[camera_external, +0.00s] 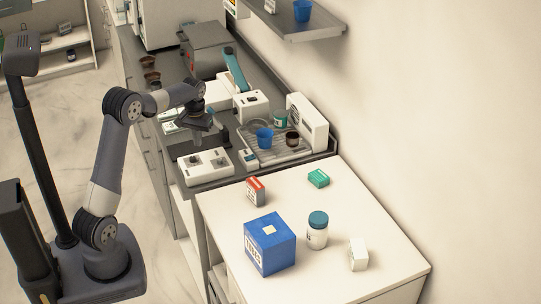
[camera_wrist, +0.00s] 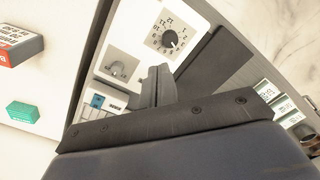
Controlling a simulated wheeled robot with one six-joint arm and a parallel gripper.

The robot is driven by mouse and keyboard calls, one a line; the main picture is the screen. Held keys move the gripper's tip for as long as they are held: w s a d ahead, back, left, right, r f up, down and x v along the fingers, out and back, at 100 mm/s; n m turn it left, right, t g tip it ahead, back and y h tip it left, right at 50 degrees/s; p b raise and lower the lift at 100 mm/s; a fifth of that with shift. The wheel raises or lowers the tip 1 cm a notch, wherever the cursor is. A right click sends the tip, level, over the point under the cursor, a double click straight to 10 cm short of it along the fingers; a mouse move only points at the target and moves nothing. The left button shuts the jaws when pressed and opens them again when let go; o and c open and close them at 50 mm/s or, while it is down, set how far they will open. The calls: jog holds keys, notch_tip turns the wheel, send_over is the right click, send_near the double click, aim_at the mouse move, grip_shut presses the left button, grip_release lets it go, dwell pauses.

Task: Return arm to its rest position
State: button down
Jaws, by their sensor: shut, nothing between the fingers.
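My gripper (camera_external: 207,141) hangs over the dark counter (camera_external: 187,148) in the external view, at the end of my extended arm. Its fingers (camera_wrist: 157,84) are shut and empty in the wrist view. Below and beyond them is a white device with a dial (camera_wrist: 170,40); a white two-part device (camera_external: 205,165) lies on the counter just in front of the gripper in the external view. I cannot tell whether the fingertips touch anything.
A white table (camera_external: 330,187) at the front carries a blue box (camera_external: 268,247), a blue-lidded jar (camera_external: 317,232) and small boxes. A drying tray (camera_external: 275,154) with cups stands right of the gripper. A shelf (camera_external: 295,27) juts from the wall.

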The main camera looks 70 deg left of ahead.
aim_at(192, 158)
jog(key=shift+s+a+f+n+g, duration=0.15)
jog(key=shift+s+f+n, duration=0.25)
jog(key=shift+s, duration=0.2)
jog(key=shift+s+f+n+g, duration=0.15)
jog(key=shift+s+f+n, duration=0.25)
jog(key=shift+s, duration=0.2)
notch_tip(192, 158, down, 2)
jog(key=shift+w+f, duration=0.1)
jog(key=shift+f, duration=0.05)
jog(key=shift+f+p, duration=0.3)
jog(key=shift+f, duration=0.25)
jog(key=shift+m, duration=0.3)
jog(key=r, duration=0.2)
jog(key=w+r, duration=0.1)
jog(key=r, duration=0.1)
jog(key=shift+r+b, duration=0.35)
jog(key=w+d+r+m+t, duration=0.1)
jog(key=w+d+r+m, duration=0.1)
jog(key=w, duration=0.4)
jog(key=w+d+r+m+t, duration=0.1)
jog(key=w+d+r+m, duration=0.1)
jog(key=w+r+m, duration=0.2)
jog(key=w+m, duration=0.2)
jog(key=shift+w+m+t, duration=0.3)
jog(key=shift+m+t, duration=0.1)
